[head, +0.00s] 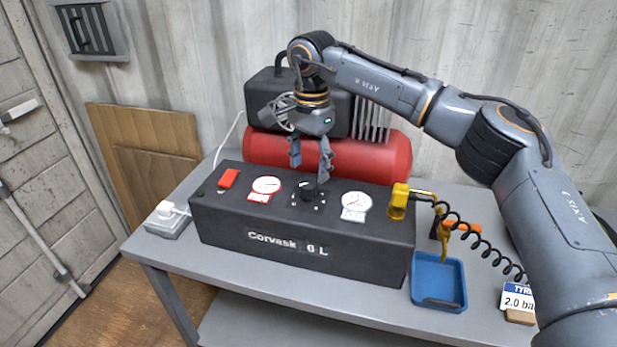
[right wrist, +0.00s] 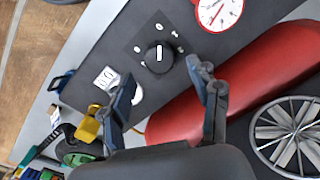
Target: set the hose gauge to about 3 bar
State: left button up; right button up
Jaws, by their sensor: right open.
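The Corvask 6 L compressor's black control box (head: 300,243) sits on a grey bench. Its top panel carries a black knob (head: 309,191) between two round dials. The left dial (head: 266,185) is red-rimmed; the right dial (head: 356,203), nearer the hose, has a white label. Their readings are too small to tell. My right gripper (head: 309,173) is open and empty above the knob, fingers pointing down. In the right wrist view the knob (right wrist: 159,57) has a white pointer mark and lies just beyond the fingertips, apart from them. A finger partly covers the right dial (right wrist: 138,95).
A red switch (head: 229,178) is at the panel's left end. The red tank (head: 385,150) lies behind the box. A yellow fitting (head: 398,201) with a coiled black hose (head: 480,232) is at the right. A blue tray (head: 437,265) and a "2.0 bar" sign (head: 517,299) stand on the bench.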

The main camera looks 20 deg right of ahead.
aim_at(309, 183)
notch_tip(309, 183, down, 3)
jog(key=shift+s+f, duration=0.1)
jog(key=shift+f, duration=0.45)
jog(key=shift+c, duration=0.5)
jog(key=shift+a, duration=0.1)
jog(key=c, duration=1.1)
pick_arm(q)
jog(key=shift+w+d+r, duration=0.1)
jog(key=shift+w+r, duration=0.05)
jog(key=shift+w, duration=0.4)
jog(key=shift+w+r, duration=0.1)
jog(key=shift+w, duration=0.45)
pick_arm(e)
jog(key=shift+o, duration=0.2)
